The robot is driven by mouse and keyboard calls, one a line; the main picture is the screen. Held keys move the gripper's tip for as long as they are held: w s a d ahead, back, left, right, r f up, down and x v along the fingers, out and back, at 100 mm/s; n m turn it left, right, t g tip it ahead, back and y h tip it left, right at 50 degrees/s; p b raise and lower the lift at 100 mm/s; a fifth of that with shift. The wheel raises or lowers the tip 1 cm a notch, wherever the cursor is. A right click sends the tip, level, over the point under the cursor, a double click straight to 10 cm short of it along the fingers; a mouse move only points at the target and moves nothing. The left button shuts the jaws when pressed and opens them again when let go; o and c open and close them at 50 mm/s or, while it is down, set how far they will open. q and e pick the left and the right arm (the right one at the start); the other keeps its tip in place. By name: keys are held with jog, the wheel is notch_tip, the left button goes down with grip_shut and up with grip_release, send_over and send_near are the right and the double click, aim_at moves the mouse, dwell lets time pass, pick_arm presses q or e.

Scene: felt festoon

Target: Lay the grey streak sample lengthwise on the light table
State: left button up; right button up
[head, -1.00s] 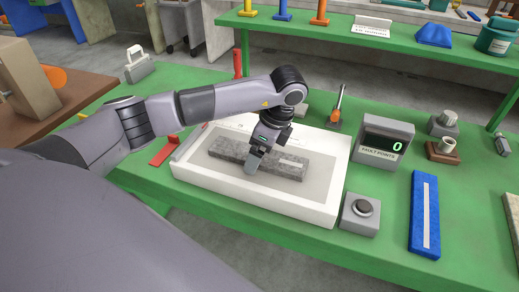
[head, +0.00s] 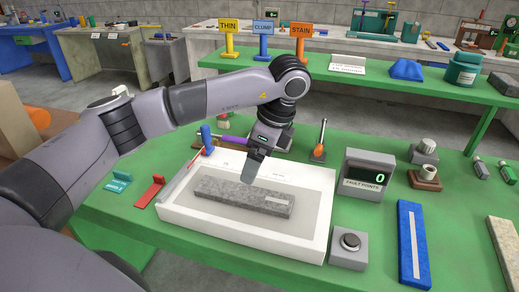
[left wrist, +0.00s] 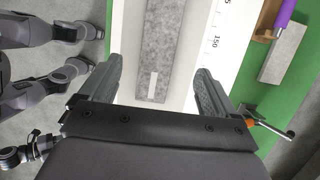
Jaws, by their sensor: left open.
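The grey streak sample (head: 240,197) is a long mottled grey felt bar with a pale label near its right end. It lies flat, lengthwise, on the white light table (head: 200,224), within its panel. My left gripper (head: 250,172) is above the sample, pointing down. In the left wrist view the sample (left wrist: 156,50) runs between the two open fingers of the left gripper (left wrist: 158,85), with nothing held. My right gripper is not in view.
A display box (head: 361,173) reading 0 and a grey box with a round button (head: 349,247) stand right of the light table. A blue bar (head: 412,243) lies further right. A red piece (head: 150,191) lies at the left. Tools stand behind.

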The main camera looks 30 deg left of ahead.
pick_arm(q)
jog(key=shift+v, duration=0.9)
